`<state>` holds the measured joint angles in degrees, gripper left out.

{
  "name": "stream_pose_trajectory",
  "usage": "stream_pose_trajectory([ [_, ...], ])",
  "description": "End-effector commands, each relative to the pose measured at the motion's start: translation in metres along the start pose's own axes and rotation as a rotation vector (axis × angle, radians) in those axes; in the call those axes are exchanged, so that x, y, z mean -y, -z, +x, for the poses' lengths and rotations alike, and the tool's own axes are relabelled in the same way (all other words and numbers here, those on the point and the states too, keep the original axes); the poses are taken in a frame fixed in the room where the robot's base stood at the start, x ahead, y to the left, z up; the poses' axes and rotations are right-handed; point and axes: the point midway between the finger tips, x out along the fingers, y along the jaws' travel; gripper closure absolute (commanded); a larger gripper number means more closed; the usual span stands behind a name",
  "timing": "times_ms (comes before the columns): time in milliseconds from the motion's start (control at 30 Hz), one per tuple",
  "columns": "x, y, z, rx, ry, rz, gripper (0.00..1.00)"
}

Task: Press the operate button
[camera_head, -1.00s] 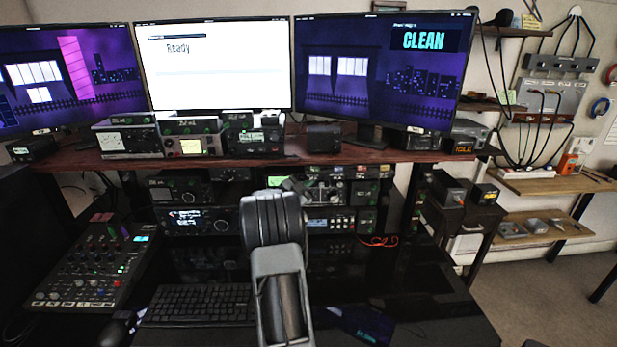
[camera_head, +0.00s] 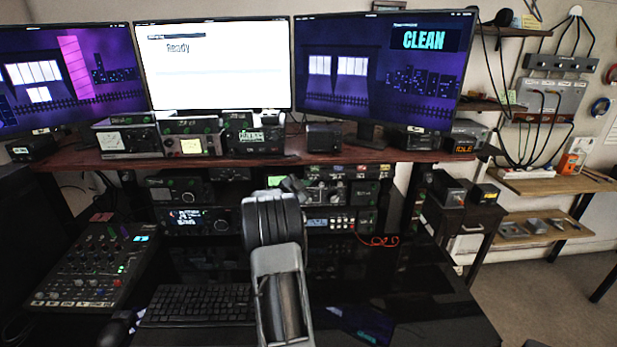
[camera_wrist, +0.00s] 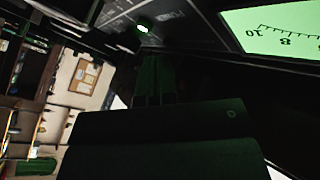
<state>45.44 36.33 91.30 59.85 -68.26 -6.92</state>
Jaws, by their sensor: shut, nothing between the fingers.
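In the wrist view a small round button (camera_wrist: 145,25) glows greenish white on a dark panel; I cannot read a label to tell whether it is the operate button. My gripper (camera_wrist: 155,62) points at that panel, with its dark fingers together and empty. The fingertips appear just below the lit button; I cannot tell whether they touch it. A green-lit meter (camera_wrist: 275,32) with a scale is at the upper right. In the head view my own arm hides most of the gripper and the panel in front of it.
Radio units (camera_head: 188,218) fill the rack under the red-brown shelf (camera_head: 80,161). Three monitors stand above; the middle one (camera_head: 215,70) reads "Ready", the right one (camera_head: 380,80) "CLEAN". A small display (camera_head: 463,146) reads "IDLE". A mixer (camera_head: 92,265) and keyboard (camera_head: 195,304) lie below.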

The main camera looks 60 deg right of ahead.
Motion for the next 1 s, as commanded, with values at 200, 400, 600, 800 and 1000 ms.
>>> stream_pose_trajectory([
  [200,0.0002,0.0001,0.0001,0.0,0.0,0.0,1.0],
  [400,0.001,-0.0006,0.0011,0.0,0.0,0.0,1.0],
  [600,0.0024,-0.0016,0.003,-0.001,0.001,0.001,1.0],
  [800,0.004,-0.0023,0.0052,-0.003,0.001,0.003,1.0],
  [1000,0.0057,-0.0027,0.0075,-0.005,0.001,0.007,1.0],
])
